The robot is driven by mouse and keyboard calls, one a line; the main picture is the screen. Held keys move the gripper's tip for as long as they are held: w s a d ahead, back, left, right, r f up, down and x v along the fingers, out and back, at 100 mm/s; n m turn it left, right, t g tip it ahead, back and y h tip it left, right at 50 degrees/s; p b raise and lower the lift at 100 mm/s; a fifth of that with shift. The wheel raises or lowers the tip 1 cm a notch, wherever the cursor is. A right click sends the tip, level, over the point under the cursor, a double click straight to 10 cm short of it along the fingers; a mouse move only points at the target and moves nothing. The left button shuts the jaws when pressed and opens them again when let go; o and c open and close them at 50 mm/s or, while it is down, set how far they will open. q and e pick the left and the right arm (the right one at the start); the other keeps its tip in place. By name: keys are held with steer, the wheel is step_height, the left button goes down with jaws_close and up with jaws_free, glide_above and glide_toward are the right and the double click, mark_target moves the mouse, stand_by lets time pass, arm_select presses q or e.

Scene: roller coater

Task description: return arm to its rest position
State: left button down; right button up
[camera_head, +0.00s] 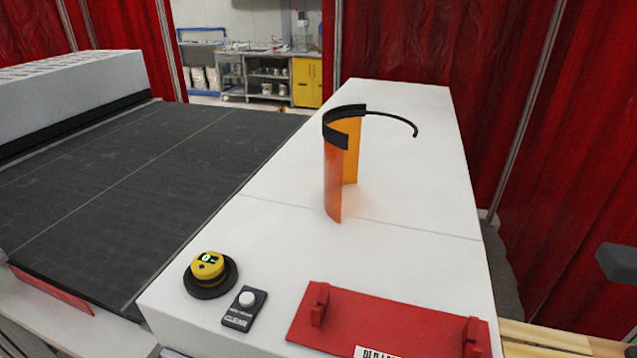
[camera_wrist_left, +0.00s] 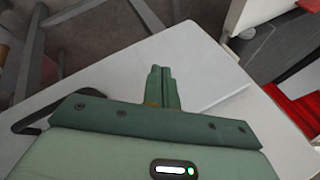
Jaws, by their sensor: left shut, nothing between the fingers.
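My left gripper (camera_wrist_left: 162,72) shows in the left wrist view, with its two green fingers pressed together and nothing between them. It is over a pale flat surface (camera_wrist_left: 205,65) and I cannot tell how high above it. The left gripper does not show in the head view. My right gripper is in neither view.
A white machine top (camera_head: 400,215) carries an upright orange curved piece with a black rim (camera_head: 333,180), a yellow dial (camera_head: 208,265), a white button (camera_head: 247,298) and a red plate (camera_head: 385,322). A dark conveyor belt (camera_head: 130,185) lies left. Red curtains (camera_head: 420,60) stand behind.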

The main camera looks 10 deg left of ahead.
arm_select(q)
steer(key=s+d+f+n+g+h+b, duration=0.1)
steer(key=s+f+b, duration=0.35)
steer(key=f, duration=1.05)
steer(key=s+d+f+g+h+b, duration=0.15)
steer(key=s+f+b, duration=0.3)
steer(key=f, duration=1.05)
steer(key=s+f+n+g+b, duration=0.2)
steer(key=s+f+b, duration=0.3)
steer(key=s+f, duration=1)
steer(key=shift+s+a+n, duration=0.25)
steer(key=shift+s+n, duration=0.05)
steer(key=shift+s, duration=0.1)
steer(key=shift+g+h, duration=0.25)
